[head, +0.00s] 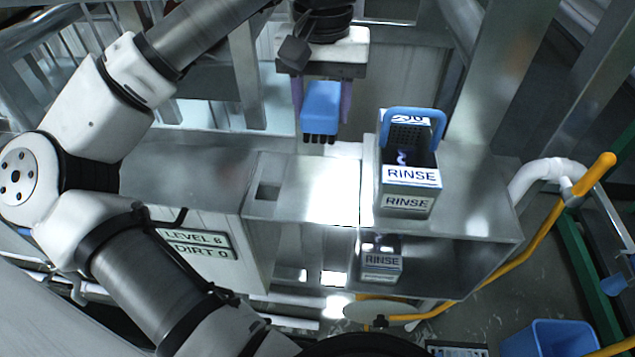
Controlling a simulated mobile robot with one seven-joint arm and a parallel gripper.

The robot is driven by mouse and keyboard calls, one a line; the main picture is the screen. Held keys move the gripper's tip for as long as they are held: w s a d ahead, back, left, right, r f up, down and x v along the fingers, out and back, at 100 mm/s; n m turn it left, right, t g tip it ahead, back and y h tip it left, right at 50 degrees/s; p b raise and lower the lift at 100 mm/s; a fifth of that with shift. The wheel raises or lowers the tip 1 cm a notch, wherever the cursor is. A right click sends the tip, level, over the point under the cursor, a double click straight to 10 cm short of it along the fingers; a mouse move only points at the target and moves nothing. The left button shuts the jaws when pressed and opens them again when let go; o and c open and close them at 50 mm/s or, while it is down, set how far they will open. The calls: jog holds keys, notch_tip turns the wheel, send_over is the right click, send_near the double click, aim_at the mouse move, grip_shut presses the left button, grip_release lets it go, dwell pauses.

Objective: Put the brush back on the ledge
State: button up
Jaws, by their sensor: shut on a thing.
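My gripper (322,100) hangs at the top middle of the head view, with one finger on each side of the brush. It is shut on the brush (320,97), a blue block with dark bristles pointing down. The brush is held upright, apparently above or just behind the grey metal ledge (300,190); the exact gap is hard to tell. The ledge has a bright glare patch and a small rectangular opening at its left.
A metal box marked RINSE (409,203) with a blue handle (440,125) stands right of the brush. A LEVEL 6, DIRT 0 sign (195,243) is at left. A yellow rail (545,235) and blue bin (548,340) are at right.

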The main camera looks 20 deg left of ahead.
notch_tip(320, 180, down, 12)
jog(key=b, duration=0.4)
jog(key=shift+r, duration=0.15)
jog(key=shift+f+b, duration=1.55)
jog(key=shift+f, duration=1.2)
jog(key=shift+f+b, duration=0.2)
jog(key=shift+b, duration=0.1)
jog(key=o, duration=0.9)
jog(key=shift+o, duration=0.2)
jog(key=shift+r, duration=0.15)
jog(key=shift+r+p, duration=0.25)
jog(key=shift+p, duration=0.15)
notch_tip(320, 180, up, 12)
jog(key=shift+f+b, duration=0.15)
jog(key=shift+b, duration=0.75)
